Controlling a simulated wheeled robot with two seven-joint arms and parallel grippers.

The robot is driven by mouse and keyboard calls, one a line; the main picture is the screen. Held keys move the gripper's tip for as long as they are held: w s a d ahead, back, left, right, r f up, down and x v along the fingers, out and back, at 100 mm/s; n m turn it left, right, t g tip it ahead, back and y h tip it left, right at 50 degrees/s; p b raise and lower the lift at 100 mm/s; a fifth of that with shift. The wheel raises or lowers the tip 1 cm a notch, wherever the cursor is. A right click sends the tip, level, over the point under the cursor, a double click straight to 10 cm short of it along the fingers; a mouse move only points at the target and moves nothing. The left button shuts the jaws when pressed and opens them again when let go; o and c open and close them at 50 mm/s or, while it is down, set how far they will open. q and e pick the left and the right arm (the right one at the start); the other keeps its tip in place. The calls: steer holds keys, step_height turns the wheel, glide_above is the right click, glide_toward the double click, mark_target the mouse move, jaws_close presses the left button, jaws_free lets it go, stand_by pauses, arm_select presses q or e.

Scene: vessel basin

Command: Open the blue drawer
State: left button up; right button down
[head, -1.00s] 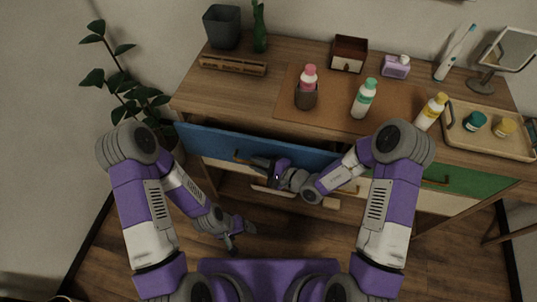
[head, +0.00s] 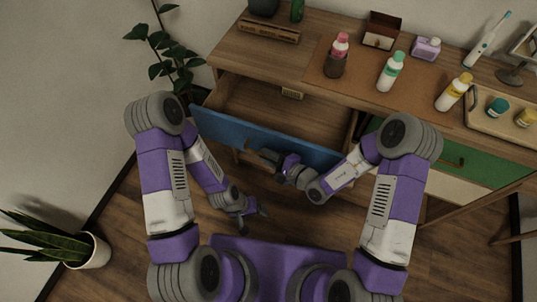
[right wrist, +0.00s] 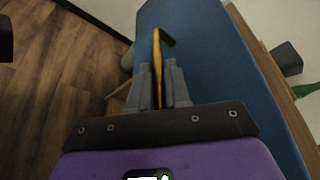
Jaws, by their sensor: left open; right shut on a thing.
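The blue drawer (head: 225,127) is pulled well out of the wooden dresser, and its bare inside shows in the head view. In the right wrist view the handle (right wrist: 157,50) runs between the two fingers, against the blue front (right wrist: 215,70). My left gripper (head: 256,212) is open and empty, low over the floor in front of the dresser.
The dresser top (head: 300,50) carries several bottles, a brown box (head: 382,30) and a tray (head: 490,122). A green drawer (head: 465,160) is shut at the right. Plants stand at the left, one in a white pot (head: 90,252).

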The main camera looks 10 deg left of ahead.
steer(key=c, duration=1.4)
jaws_free()
steer(key=shift+c, duration=0.2)
steer(key=p+v, duration=0.1)
steer(key=v, duration=0.6)
steer(key=shift+d+p, duration=0.3)
steer(key=shift+p, duration=0.05)
steer(key=shift+s, duration=0.15)
